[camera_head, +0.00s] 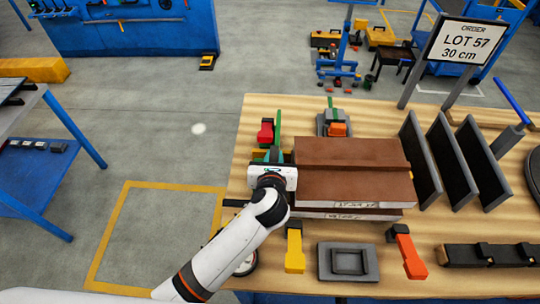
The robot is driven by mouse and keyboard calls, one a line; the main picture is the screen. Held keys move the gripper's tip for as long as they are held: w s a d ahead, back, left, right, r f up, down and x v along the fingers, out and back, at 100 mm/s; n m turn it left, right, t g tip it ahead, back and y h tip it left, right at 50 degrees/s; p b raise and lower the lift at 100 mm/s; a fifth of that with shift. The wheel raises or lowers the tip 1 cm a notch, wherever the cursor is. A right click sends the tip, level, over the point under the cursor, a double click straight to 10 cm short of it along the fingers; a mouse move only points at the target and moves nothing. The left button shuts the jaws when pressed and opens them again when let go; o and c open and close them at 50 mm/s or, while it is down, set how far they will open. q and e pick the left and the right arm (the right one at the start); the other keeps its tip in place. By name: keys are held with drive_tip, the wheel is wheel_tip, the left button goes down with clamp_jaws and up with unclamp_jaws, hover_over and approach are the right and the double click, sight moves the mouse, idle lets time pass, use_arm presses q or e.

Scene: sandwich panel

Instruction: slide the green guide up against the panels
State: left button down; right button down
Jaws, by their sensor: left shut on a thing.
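A stack of brown-faced panels (352,155) with pale lettered front edges lies on the wooden table. A narrow green guide (278,124) stands at the stack's left side, running away from me. My left gripper (270,158) is at the near part of the guide, just left of the panels. It is shut on the guide, though its wrist hides the fingertips. I cannot tell whether the guide touches the panels. My right gripper is not in view.
A red clamp (266,131) sits beside the guide. An orange clamp (337,130) is behind the stack. Yellow (295,250) and orange-red (410,254) handled tools and a grey tray (348,262) lie in front. Dark upright plates (450,158) stand at right.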

use_arm(q)
drive_tip(key=c, duration=1.2)
unclamp_jaws()
drive_tip(key=shift+c, duration=0.2)
drive_tip(key=shift+s, duration=0.1)
drive_tip(key=v, duration=1.1)
drive_tip(key=shift+s+r+b, duration=0.25)
drive_tip(key=shift+s+b, duration=0.1)
drive_tip(key=shift+b, duration=0.1)
drive_tip(key=shift+c, duration=0.5)
